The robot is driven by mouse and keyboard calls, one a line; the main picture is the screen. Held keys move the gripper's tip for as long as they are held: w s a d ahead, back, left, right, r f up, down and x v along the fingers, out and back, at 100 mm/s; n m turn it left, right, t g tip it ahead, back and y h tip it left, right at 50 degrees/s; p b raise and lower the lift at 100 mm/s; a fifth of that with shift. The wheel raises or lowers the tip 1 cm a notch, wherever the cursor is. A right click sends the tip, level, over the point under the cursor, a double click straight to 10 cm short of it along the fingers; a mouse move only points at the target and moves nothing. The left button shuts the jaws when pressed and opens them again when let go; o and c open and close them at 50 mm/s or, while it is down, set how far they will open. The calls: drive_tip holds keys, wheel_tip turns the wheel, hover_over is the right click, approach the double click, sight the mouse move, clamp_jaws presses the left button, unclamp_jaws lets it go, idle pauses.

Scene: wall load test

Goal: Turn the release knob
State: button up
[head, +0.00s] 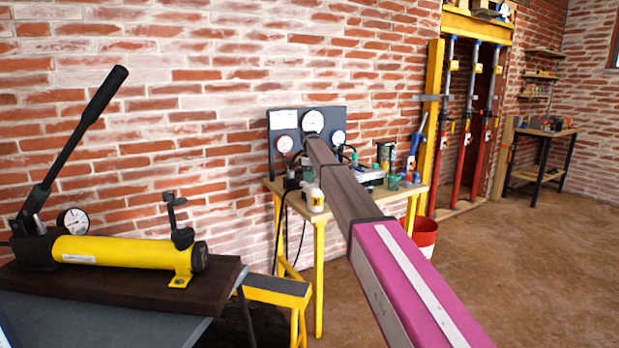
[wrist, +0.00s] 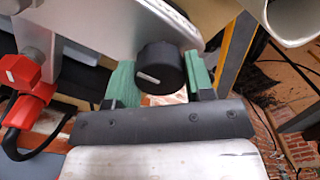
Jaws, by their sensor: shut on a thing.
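A round black knob (wrist: 160,68) with a white pointer mark sits at the edge of a light grey panel (wrist: 95,22) in the wrist view. My gripper (wrist: 161,80) has its green-padded fingers on either side of the knob and is shut on it. The pointer mark lies nearly level, tilting slightly down to the right. In the head view my arm reaches to a dark panel (head: 358,123) with several round gauges above a small table. My arm hides the gripper and knob there.
A yellow hand pump (head: 120,252) with a long black lever stands on a bench at left. The small table (head: 415,195) holds bottles and other items. A red bucket (head: 424,238) stands beside it. A red fitting (wrist: 25,85) with a black hose is close left of the knob.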

drive_tip(key=o, duration=0.9)
drive_tip(key=shift+r, duration=0.15)
wheel_tip(320, 180, up, 11)
drive_tip(key=shift+f, duration=0.2)
